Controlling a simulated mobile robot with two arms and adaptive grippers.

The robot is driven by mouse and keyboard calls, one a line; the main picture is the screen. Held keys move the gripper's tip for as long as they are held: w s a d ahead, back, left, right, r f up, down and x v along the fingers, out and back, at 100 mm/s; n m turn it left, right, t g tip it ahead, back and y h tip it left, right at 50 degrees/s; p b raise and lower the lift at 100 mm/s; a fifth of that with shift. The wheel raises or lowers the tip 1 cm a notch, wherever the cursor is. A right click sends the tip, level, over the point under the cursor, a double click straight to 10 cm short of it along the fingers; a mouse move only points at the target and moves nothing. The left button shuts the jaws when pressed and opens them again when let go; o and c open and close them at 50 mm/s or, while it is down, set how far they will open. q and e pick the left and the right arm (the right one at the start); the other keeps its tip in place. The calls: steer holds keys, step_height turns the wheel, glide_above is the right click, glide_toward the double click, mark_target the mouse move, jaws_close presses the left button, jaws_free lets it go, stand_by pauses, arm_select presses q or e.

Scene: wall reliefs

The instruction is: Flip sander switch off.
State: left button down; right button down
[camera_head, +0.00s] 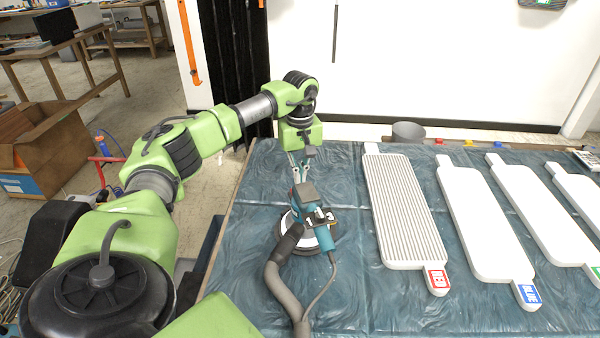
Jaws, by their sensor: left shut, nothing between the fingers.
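The sander (313,222) has a teal and black body with a round pad and sits on the sheet-covered table. A thick grey hose and a thin cable run from it toward the front of the table. My left gripper (297,182) points down at the sander's rear top and is shut with nothing held. It overlaps the sander in this view, so I cannot tell whether they touch. The switch is too small to make out. My right gripper is not in view.
White paddle-shaped panels lie right of the sander: a ribbed one (405,210) with a red label, a smooth one (482,220) with a blue label, and others farther right. A grey cup (409,131) stands at the table's back. The plastic sheet (400,305) is bare at the front.

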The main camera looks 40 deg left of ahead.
arm_select(q)
step_height(320, 180, up, 11)
stand_by(0.3)
stand_by(0.5)
